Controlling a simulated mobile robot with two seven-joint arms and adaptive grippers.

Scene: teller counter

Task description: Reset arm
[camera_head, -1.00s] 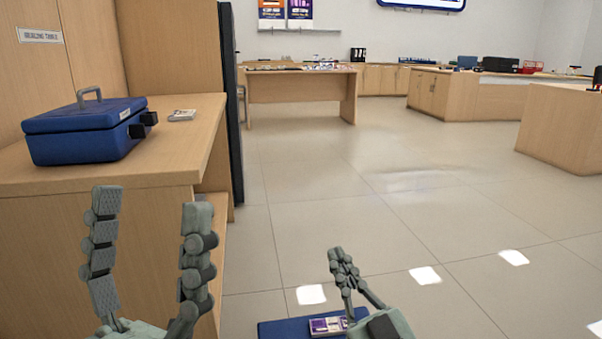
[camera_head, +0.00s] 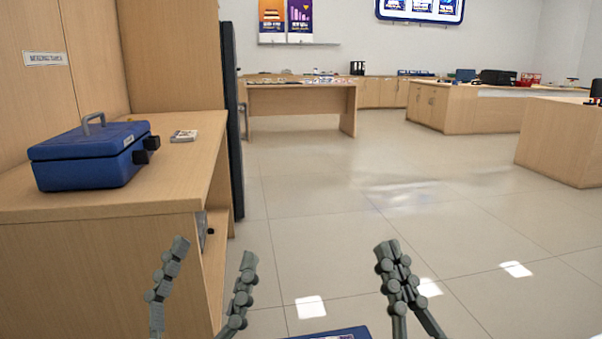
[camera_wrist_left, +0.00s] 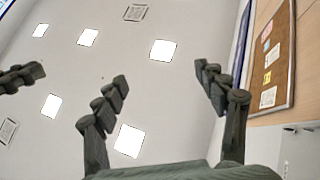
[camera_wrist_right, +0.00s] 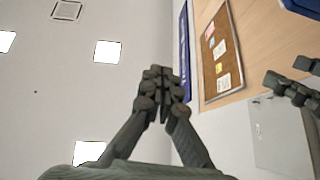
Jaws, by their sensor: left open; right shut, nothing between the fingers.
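My left gripper (camera_head: 208,262) is open and empty, with its fingers pointing up, low in the head view in front of the wooden counter. Its spread fingers also show in the left wrist view (camera_wrist_left: 160,85), against the ceiling. My right gripper (camera_head: 392,250) is shut with nothing between its fingers, upright over the tiled floor to the right. Its closed fingertips show in the right wrist view (camera_wrist_right: 158,75). Each gripper also appears at the edge of the other arm's wrist view.
A blue cash box (camera_head: 90,155) and a small stack of banknotes (camera_head: 184,136) rest on the wooden counter (camera_head: 165,185) at left. A blue item (camera_head: 350,332) is cut off at the bottom edge. The floor (camera_head: 380,200) ahead is clear. Desks stand further back.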

